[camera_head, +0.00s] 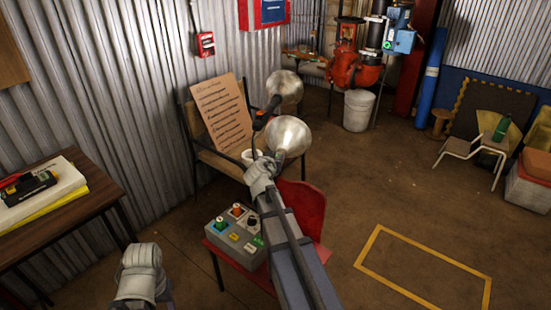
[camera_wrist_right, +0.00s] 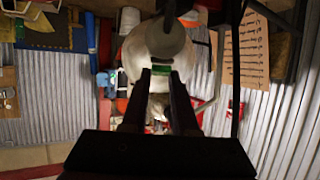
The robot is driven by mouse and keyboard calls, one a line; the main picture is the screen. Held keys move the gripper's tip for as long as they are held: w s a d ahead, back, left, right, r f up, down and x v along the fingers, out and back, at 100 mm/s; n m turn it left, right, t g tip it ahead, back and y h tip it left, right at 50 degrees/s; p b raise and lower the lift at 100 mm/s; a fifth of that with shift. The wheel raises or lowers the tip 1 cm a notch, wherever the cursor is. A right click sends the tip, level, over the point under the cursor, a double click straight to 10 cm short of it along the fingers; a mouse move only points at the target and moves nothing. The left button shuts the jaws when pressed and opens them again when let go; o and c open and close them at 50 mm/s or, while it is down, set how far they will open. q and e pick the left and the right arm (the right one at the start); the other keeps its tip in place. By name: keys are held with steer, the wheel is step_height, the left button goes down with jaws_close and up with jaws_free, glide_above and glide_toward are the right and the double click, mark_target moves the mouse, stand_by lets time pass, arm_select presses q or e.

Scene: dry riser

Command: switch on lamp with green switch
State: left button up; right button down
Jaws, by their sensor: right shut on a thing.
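A lamp with a round silver shade (camera_head: 289,136) stands just beyond my right gripper (camera_head: 262,168) in the head view. The lamp's pale shade (camera_wrist_right: 132,62) fills the upper middle of the right wrist view. A small green switch (camera_wrist_right: 161,70) shows between the two dark fingertips of my right gripper (camera_wrist_right: 161,78), which is shut on it. The switch is hidden in the head view. A second silver lamp shade (camera_head: 285,90) is behind the first. My left gripper (camera_head: 142,262) is at the lower left, away from the lamps; its jaws cannot be made out.
A grey control box (camera_head: 234,236) with coloured buttons sits on a red chair (camera_head: 303,208) beside my right arm. A table (camera_head: 62,212) stands left.

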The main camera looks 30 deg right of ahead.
steer(key=g+y+p, duration=0.1)
steer(key=p, duration=0.2)
steer(key=r+g+y+p, duration=0.1)
steer(key=p, duration=0.2)
steer(key=shift+w+d+r+p, duration=0.1)
steer(key=shift+w+d+p, duration=0.25)
steer(key=shift+f+g+y+p, duration=0.25)
steer(key=shift+g+y+p, duration=0.35)
steer(key=shift+f, duration=0.1)
steer(key=c, duration=0.7)
jaws_free()
